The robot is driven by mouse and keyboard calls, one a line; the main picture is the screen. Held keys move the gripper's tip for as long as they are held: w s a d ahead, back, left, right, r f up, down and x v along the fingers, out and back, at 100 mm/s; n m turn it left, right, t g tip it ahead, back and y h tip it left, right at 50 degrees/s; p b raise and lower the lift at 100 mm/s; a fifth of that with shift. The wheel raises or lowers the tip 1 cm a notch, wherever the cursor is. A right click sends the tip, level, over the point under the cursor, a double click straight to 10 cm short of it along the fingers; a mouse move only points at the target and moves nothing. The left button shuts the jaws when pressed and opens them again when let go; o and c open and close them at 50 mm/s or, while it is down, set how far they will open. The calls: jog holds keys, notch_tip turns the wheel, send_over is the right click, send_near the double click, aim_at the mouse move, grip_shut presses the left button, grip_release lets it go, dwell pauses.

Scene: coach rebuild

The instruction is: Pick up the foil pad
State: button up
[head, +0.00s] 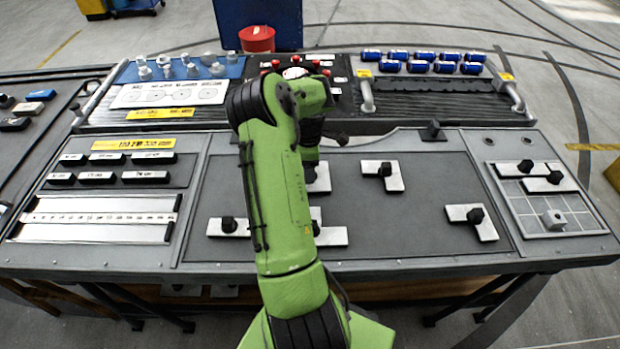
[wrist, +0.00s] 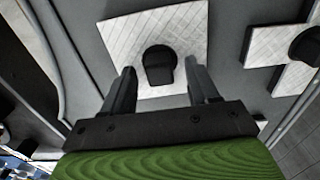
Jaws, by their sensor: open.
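A silver quilted foil pad (wrist: 178,28) with a black knob (wrist: 158,62) lies below my gripper (wrist: 159,72) in the wrist view. My gripper is open. Its two fingers stand to the left and right of the knob, with gaps showing on both sides; I cannot tell their height above the pad. In the head view my arm hides much of this pad (head: 320,180). Other foil pads with knobs lie on the grey panel: an L-shaped one (head: 393,180) to the right, one (head: 485,230) further right, one (head: 216,228) at left and one (head: 332,237) nearer.
A framed grid tray (head: 569,210) at the right holds two more pads and a small grey block (head: 554,219). Labelled black blocks (head: 145,176) lie at left. Bare panel separates the pads.

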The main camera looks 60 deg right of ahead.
grip_shut()
